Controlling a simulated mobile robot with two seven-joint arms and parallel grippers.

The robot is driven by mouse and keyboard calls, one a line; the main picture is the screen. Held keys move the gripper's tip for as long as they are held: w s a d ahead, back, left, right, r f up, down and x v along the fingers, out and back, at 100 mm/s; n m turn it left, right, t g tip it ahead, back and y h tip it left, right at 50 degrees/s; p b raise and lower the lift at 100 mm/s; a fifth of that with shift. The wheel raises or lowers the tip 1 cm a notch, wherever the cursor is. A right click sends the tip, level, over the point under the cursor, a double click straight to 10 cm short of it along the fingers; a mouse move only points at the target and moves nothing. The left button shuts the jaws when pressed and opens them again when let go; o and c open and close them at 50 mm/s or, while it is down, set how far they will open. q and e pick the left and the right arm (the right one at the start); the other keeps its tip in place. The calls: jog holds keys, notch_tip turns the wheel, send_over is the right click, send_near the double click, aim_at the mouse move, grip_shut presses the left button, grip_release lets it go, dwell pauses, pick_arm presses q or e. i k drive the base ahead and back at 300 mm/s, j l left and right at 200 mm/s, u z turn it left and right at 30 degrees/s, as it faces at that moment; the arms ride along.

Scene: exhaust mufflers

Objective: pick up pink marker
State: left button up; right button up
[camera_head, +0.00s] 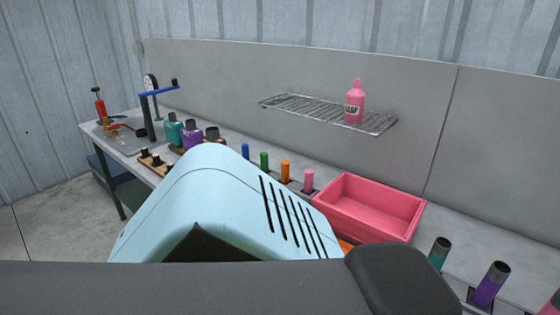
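The pink marker (309,180) stands upright on the bench, at the right end of a row of coloured markers and just left of the pink bin. Its base is partly hidden. In the same row are an orange marker (285,172), a green marker (264,161) and a blue marker (245,151). Neither of my grippers shows in the head view. A dark grey limb crosses the bottom of the picture, and no fingers are visible on it.
A pink bin (345,220) sits right of the marker. Above is a wire shelf (300,108) with a pink bottle (355,104). Dark-topped tubes, one teal (438,254) and one purple (489,286), stand front right. A large pale-blue slotted shell hides the near bench.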

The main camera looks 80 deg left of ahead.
aim_at(309, 174)
jog(key=u, duration=2.9)
